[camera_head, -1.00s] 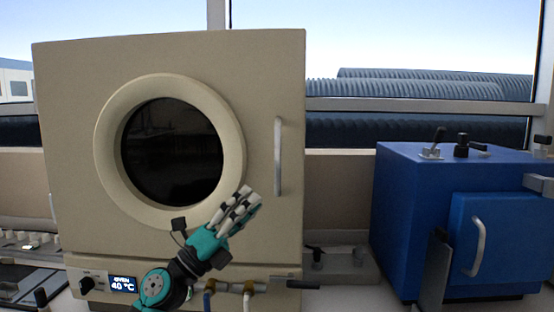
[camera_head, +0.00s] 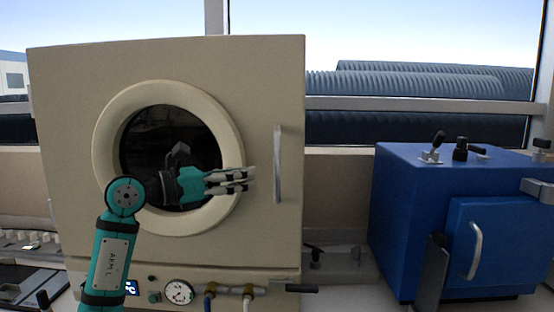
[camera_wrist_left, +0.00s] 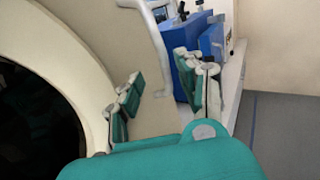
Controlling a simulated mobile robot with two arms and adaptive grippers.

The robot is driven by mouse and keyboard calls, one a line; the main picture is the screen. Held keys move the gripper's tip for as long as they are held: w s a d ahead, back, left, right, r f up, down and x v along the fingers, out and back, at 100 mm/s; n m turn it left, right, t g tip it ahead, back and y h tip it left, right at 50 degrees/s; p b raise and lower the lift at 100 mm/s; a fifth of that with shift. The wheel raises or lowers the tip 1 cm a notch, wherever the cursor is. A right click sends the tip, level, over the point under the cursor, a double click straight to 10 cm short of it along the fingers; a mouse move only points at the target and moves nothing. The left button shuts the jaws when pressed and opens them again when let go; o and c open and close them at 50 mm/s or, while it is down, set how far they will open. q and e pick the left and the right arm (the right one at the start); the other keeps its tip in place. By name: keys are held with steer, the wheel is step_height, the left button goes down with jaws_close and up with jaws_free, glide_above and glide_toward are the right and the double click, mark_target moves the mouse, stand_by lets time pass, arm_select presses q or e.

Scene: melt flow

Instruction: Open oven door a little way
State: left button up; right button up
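The oven is a large beige box, and its front door (camera_head: 70,130) has a round dark window (camera_head: 150,125) in a thick ring. The door looks shut, with no gap showing. Its upright metal handle (camera_head: 277,165) is on the door's right side; the handle also shows in the left wrist view (camera_wrist_left: 158,45). My left gripper (camera_head: 250,178) is in front of the door, fingers pointing right, its tips just left of the handle. In the left wrist view its fingers (camera_wrist_left: 163,88) are spread and empty, with the handle ahead of them. My right gripper is out of view.
A blue cabinet (camera_head: 410,215) with its own handle (camera_head: 475,250) and black knobs on top stands at the right. Below the oven door are a dial gauge (camera_head: 178,292) and valves with hoses (camera_head: 247,291). A bench gap separates oven and blue cabinet.

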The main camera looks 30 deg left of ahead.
arm_select(q)
steer(key=p, duration=0.3)
glide_above(278, 199)
steer(key=a, duration=0.1)
steer(key=shift+w+d, duration=0.2)
steer(key=shift+w, duration=0.1)
jaws_close()
